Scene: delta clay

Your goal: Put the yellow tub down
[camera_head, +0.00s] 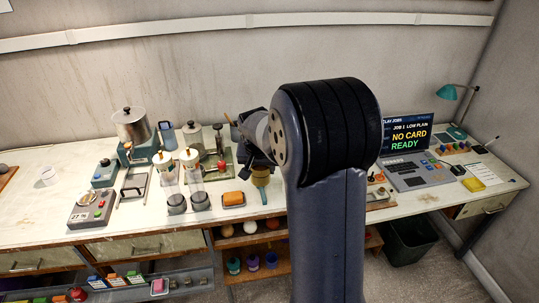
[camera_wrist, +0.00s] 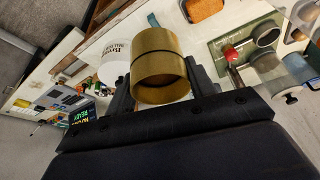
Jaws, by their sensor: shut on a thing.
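The yellow tub (camera_wrist: 160,82) is a brass-yellow cylinder with a dark line round it. My gripper (camera_wrist: 162,92) is shut on it, one black finger on each side in the wrist view. In the head view the tub (camera_head: 261,178) shows small, just below my dark gripper (camera_head: 258,155), over the middle of the worktable (camera_head: 325,204). My arm hides part of the bench there. I cannot tell whether the tub's base touches the table.
An orange block (camera_head: 234,199) lies on a dark tray left of the tub. A press with a red knob (camera_wrist: 230,53) and a white labelled container (camera_wrist: 114,62) are near the tub. A control panel (camera_head: 408,171) is right.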

